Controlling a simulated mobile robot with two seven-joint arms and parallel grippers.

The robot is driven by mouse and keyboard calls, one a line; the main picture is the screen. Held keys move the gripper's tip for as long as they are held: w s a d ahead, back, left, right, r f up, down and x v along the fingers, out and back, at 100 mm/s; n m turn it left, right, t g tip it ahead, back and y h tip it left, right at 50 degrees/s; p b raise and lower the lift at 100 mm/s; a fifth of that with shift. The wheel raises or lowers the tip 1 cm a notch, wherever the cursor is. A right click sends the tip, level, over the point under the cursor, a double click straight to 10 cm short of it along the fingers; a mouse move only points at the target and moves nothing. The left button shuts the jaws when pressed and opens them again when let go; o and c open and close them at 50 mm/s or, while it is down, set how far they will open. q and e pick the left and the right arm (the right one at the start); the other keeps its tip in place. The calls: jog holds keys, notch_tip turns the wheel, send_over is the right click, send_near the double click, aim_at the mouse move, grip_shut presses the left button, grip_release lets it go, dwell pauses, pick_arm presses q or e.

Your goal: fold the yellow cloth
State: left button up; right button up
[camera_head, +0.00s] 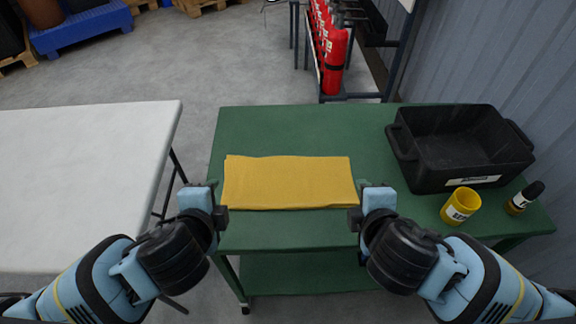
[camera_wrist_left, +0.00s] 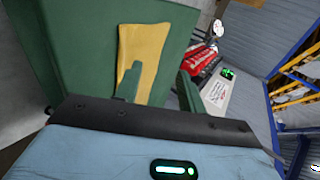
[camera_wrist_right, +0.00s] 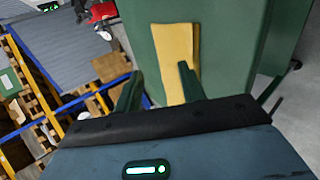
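The yellow cloth (camera_head: 288,183) lies flat on the green table (camera_head: 300,130) as a wide, narrow rectangle, its upper left edge slightly uneven. It also shows in the left wrist view (camera_wrist_left: 144,45) and the right wrist view (camera_wrist_right: 174,50). My left gripper (camera_head: 219,198) is at the cloth's left end; its fingers stand apart in the left wrist view (camera_wrist_left: 158,88). My right gripper (camera_head: 359,200) is at the cloth's right end; its fingers stand apart in the right wrist view (camera_wrist_right: 158,88). Both are empty. I cannot tell whether either touches the cloth.
A white table (camera_head: 80,180) is at left. Red extinguishers (camera_head: 333,50) stand behind. The green top behind the cloth is clear.

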dwell(0.5)
